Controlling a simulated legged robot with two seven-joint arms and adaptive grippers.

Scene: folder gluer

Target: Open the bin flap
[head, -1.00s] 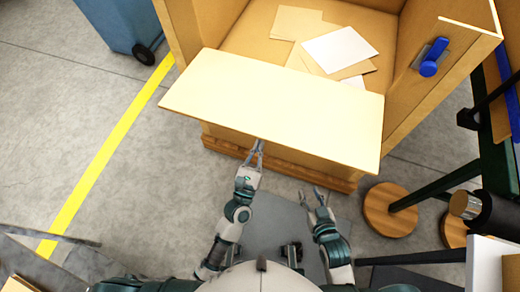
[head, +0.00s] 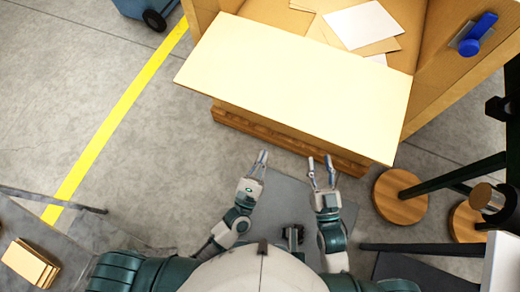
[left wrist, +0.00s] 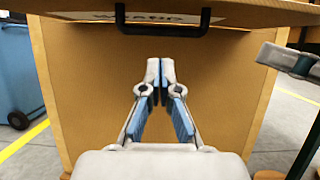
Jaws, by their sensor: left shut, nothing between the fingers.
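The bin flap (head: 295,85) is a pale flat panel that leans out from the front of the wooden bin (head: 295,142), with the bin open above it. In the left wrist view the flap's edge (left wrist: 255,12) crosses the top, with a black handle (left wrist: 163,28) below it. My left gripper (head: 259,158) is shut and empty, in front of the bin and apart from the flap's near edge; its fingertips meet in the left wrist view (left wrist: 160,80), below the handle. My right gripper (head: 321,172) is open and empty, to the right of the left one.
Paper and card sheets (head: 362,24) lie inside the bin. A blue latch (head: 476,36) is on its right wall. A blue wheeled container (head: 143,8) stands at the upper left. Round wooden feet (head: 399,196) and dark bars stand at the right.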

